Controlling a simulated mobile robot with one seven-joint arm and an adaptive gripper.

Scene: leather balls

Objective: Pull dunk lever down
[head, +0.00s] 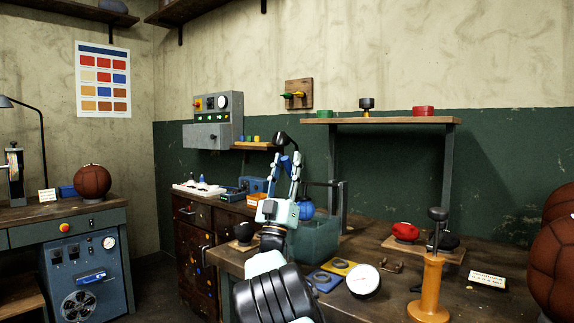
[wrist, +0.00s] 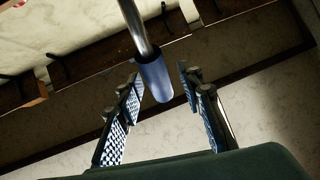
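The lever shows in the wrist view as a metal rod ending in a blue cylindrical grip (wrist: 154,78). In the head view its blue grip (head: 287,162) stands between my fingers, with a dark bent part above it. My gripper (head: 290,160) points upward over the bench, fingers apart on either side of the grip. In the wrist view my gripper (wrist: 160,77) is open, and gaps show between the blue grip and both fingers. A teal tank (head: 318,241) stands beside my wrist, with a blue round thing (head: 306,209) at its top.
A metal frame (head: 343,205) rises behind the tank. A raised wooden shelf (head: 385,120) stands at the right. An orange-based hand press (head: 432,285), red bowl-like piece (head: 405,231) and white gauge (head: 363,280) sit on the bench. A grey control box (head: 210,134) hangs on the wall.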

